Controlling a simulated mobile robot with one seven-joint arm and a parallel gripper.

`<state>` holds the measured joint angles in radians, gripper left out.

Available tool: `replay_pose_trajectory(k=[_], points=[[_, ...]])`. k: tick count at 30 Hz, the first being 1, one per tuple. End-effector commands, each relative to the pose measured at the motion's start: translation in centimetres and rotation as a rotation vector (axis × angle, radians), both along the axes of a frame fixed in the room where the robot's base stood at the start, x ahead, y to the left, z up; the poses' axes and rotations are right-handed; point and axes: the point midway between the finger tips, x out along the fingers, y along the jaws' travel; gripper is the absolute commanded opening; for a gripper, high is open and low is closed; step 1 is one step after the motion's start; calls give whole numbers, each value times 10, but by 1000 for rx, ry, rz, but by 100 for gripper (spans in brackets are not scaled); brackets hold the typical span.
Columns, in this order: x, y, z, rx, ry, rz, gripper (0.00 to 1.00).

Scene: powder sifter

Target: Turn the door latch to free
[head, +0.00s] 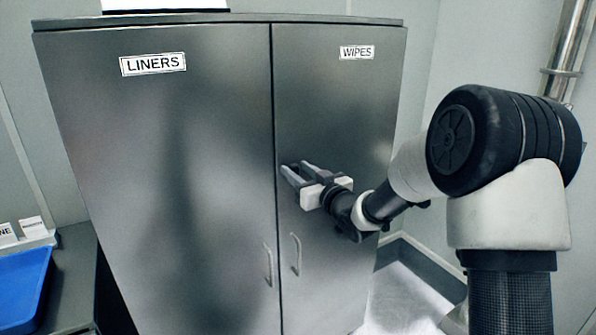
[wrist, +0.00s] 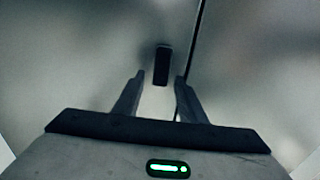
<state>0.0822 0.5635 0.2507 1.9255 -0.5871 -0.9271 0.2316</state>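The door latch (wrist: 162,65) is a small dark bar on the cabinet door, upright in the wrist view. My gripper (head: 295,167) is in front of the right door near the seam. In the wrist view my gripper (wrist: 160,78) is open, its two fingertips on either side of the latch's lower end with gaps to both. I cannot tell whether the tips touch the door.
The grey cabinet has a left door labelled LINERS (head: 160,200) and a right door labelled WIPES (head: 330,110). Two bar handles, left (head: 268,264) and right (head: 296,254), are below my gripper. A blue tray (head: 22,285) is at lower left. Pipes (head: 568,50) run at upper right.

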Motion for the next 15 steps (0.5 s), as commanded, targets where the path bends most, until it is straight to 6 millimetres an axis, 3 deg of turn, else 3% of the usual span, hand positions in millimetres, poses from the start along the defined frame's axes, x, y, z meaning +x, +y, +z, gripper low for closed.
replay_pose_trajectory(k=[10,15], points=[[3,2,0,1,-1,0,36],[3,2,0,0,-1,0,7]])
